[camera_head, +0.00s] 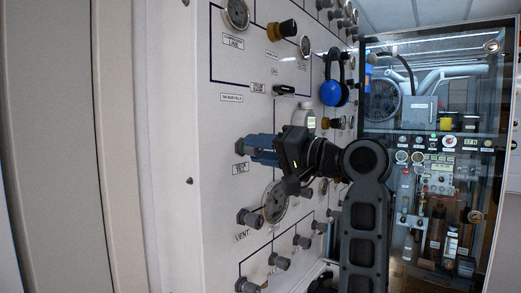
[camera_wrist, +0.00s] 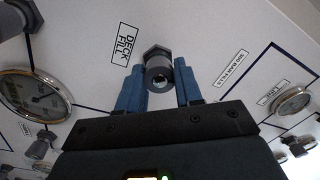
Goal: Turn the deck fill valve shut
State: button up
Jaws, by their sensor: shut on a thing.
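A grey fitting with a hexagonal base and a round end (camera_wrist: 158,74) sticks out of the panel beside the DECK FILL label (camera_wrist: 122,45). In the head view the same label (camera_head: 239,168) is just below my gripper's fingertips. My gripper (camera_head: 262,150) reaches the panel from the right, and its two blue fingers (camera_wrist: 158,90) straddle the fitting, shut on it. In the head view the fingers hide much of the fitting. No separate handle or its turned position is clear from these views.
A pressure gauge (camera_head: 275,203) and the VENT fitting (camera_head: 249,218) are below my gripper. A glass-fronted cabinet (camera_head: 440,120) stands at right.

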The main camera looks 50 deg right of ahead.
jog(key=m, duration=0.3)
jog(key=shift+f+m, duration=0.2)
jog(key=shift+m, duration=0.4)
jog(key=o, duration=1)
jog(key=shift+r, duration=0.1)
jog(key=shift+o, duration=0.2)
jog(key=shift+s, duration=0.1)
jog(key=s+b, duration=0.1)
jog(key=s, duration=0.6)
jog(key=shift+s+d+f, duration=0.2)
jog(key=shift+s, duration=0.1)
